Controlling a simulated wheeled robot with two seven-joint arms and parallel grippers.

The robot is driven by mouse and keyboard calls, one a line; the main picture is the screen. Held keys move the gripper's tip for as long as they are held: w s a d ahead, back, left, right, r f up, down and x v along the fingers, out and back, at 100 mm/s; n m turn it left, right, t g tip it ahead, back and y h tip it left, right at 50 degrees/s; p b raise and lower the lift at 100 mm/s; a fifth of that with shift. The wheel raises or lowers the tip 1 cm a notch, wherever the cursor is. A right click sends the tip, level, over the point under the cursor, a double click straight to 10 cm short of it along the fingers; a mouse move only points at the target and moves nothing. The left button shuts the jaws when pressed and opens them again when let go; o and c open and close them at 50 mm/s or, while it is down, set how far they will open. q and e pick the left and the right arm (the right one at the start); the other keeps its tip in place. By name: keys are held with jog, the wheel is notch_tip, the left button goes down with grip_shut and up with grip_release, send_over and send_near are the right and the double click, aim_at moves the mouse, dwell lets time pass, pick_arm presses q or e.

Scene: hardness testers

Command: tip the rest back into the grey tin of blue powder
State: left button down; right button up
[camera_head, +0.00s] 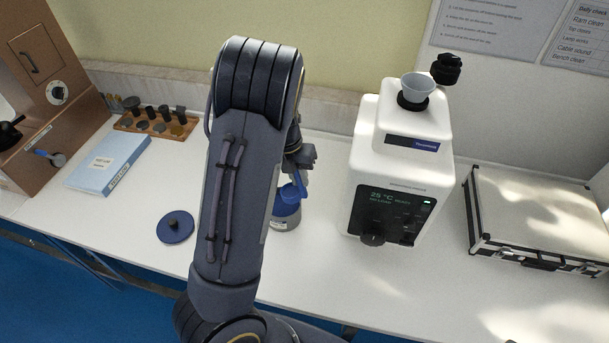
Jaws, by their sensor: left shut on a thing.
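The grey tin (284,223) stands on the white bench beside my arm, its left part hidden behind the arm. Blue shows at its mouth. My left gripper (300,163) is above the tin, mostly hidden behind my own arm link. It is shut on a small blue scoop (291,192), which is down at the tin's mouth. I cannot tell whether the scoop touches the rim or still holds powder. My right gripper is out of view.
A blue lid with a dark knob (175,227) lies left of my arm. A white tester (404,150) with a funnel (417,87) stands to the right, then a silver case (535,215). A blue box (108,163) and a wooden weight rack (155,122) are at the left.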

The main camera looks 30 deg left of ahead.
pick_arm(q)
jog(key=shift+a+f+h, duration=0.15)
jog(key=shift+a+h, duration=0.25)
jog(key=shift+a, duration=0.05)
jog(key=shift+w+f+b, duration=0.1)
jog(key=shift+f+b, duration=0.05)
jog(key=shift+b, duration=0.25)
jog(key=shift+a+h+b, duration=0.1)
jog(key=shift+h+b, duration=0.2)
jog(key=shift+r, duration=0.25)
jog(key=shift+a+f+t+h, duration=0.1)
jog(key=shift+a+t+h, duration=0.05)
jog(key=shift+t+h, duration=0.15)
jog(key=shift+s+a+h+b, duration=0.35)
jog(key=shift+a+h, duration=0.1)
jog(key=shift+h, duration=0.25)
jog(key=shift+r, duration=0.2)
jog(key=shift+a, duration=0.15)
